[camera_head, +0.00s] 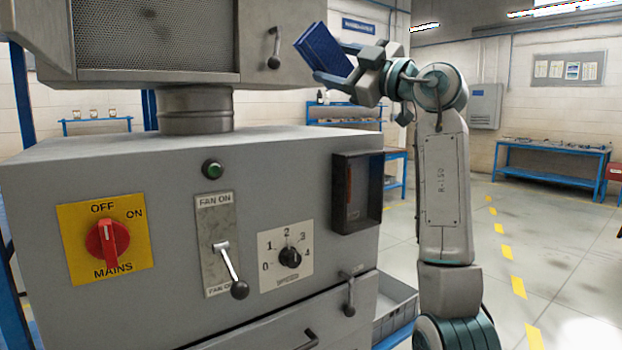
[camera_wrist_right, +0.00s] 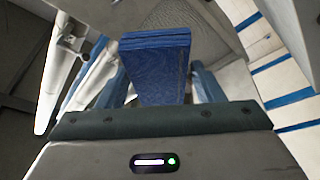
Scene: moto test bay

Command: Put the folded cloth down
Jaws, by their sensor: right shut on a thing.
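The folded cloth (camera_head: 322,52) is a dark blue, layered block, held in the air to the right of the machine's upper hood in the head view. My right gripper (camera_head: 345,65) is shut on it, and the cloth is tilted. In the right wrist view the cloth (camera_wrist_right: 157,70) stands out between the fingers of my right gripper (camera_wrist_right: 160,92). Nothing shows under the cloth close by; it is clear of the cabinet top. My left gripper is in neither view.
A grey cabinet (camera_head: 130,185) with a red mains switch (camera_head: 107,240), a fan lever (camera_head: 230,270) and a dial (camera_head: 290,257) fills the left. A dark open-fronted box (camera_head: 357,192) is on its right side. A grey bin (camera_head: 397,303) stands low behind. Blue benches (camera_head: 550,160) are far back.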

